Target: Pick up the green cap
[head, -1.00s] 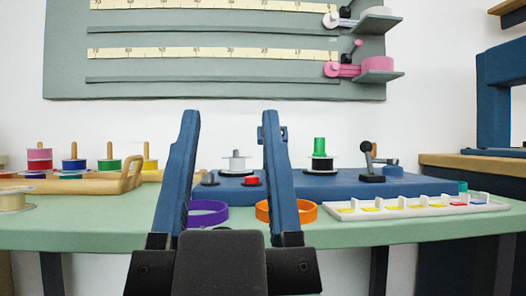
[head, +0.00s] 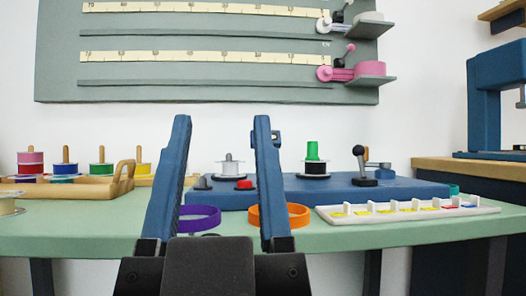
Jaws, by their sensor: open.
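The green cap (head: 313,150) stands upright on top of a spool with a dark core and pale flanges (head: 315,168), on the blue base (head: 400,190) at the back of the counter. My gripper (head: 222,122) is open and empty, its two blue fingers pointing forward and up. The cap is to the right of the right finger, apart from it and farther off. The fingers hide parts of the blue base and the rings behind them.
A purple ring (head: 200,216) and an orange ring (head: 294,215) lie on the green counter (head: 80,235). A black lever (head: 360,165) stands right of the cap, a white-grey spool (head: 229,167) left of it. A white tray (head: 408,214) lies front right, a wooden spool rack (head: 118,185) left.

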